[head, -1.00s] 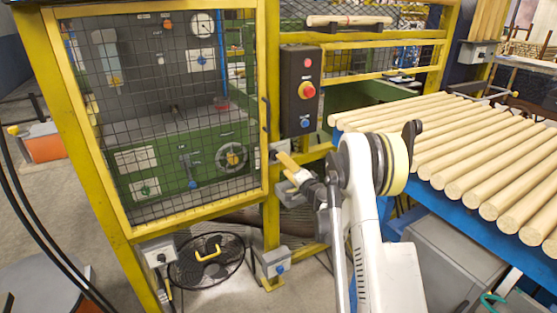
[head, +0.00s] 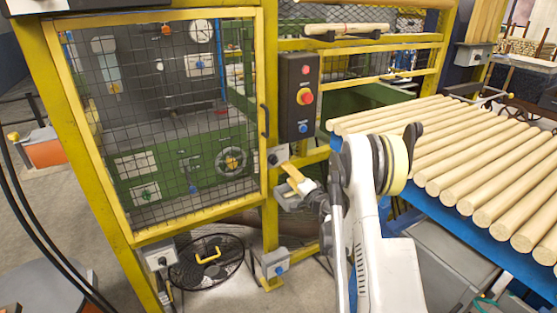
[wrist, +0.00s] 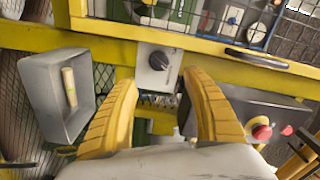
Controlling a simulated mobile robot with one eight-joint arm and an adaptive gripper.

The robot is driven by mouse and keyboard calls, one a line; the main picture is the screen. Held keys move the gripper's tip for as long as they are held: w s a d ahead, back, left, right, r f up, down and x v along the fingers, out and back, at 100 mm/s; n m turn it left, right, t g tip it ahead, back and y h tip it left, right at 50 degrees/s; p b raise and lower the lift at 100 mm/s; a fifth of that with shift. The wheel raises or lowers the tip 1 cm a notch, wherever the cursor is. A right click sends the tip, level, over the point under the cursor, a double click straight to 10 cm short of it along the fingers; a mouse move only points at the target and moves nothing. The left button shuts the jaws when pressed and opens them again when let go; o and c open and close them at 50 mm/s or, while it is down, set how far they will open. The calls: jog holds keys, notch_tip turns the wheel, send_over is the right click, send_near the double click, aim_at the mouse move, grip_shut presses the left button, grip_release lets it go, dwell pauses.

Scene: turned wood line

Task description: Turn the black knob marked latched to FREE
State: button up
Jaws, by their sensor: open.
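The black knob (wrist: 158,61) sits on the face of a small grey box (wrist: 150,78) on the yellow frame. A light pointer mark shows on the knob, but I cannot read any label. In the head view the knob (head: 272,159) is small, on its box beside the cage door. My gripper (wrist: 160,82) is open and empty. Its yellow fingers lie left and right of the box in the wrist picture, with the knob between and beyond their tips; I see no contact. In the head view my gripper (head: 291,172) is just below and right of the box.
A black control panel (head: 299,97) with red and blue buttons hangs right of the post. The mesh door (head: 170,120) and a rack of wooden rods (head: 450,150) flank the arm.

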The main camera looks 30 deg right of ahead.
aim_at(276, 162)
jog(key=w+b, duration=0.1)
jog(key=w, duration=0.3)
jog(key=w+b, duration=0.2)
jog(key=w, duration=0.3)
jog(key=shift+w+a+f, duration=0.15)
jog(key=shift+w+a, duration=0.05)
jog(key=shift+w, duration=0.1)
jog(key=shift+w+b, duration=0.3)
jog(key=shift+w, duration=0.1)
jog(key=c, duration=1.2)
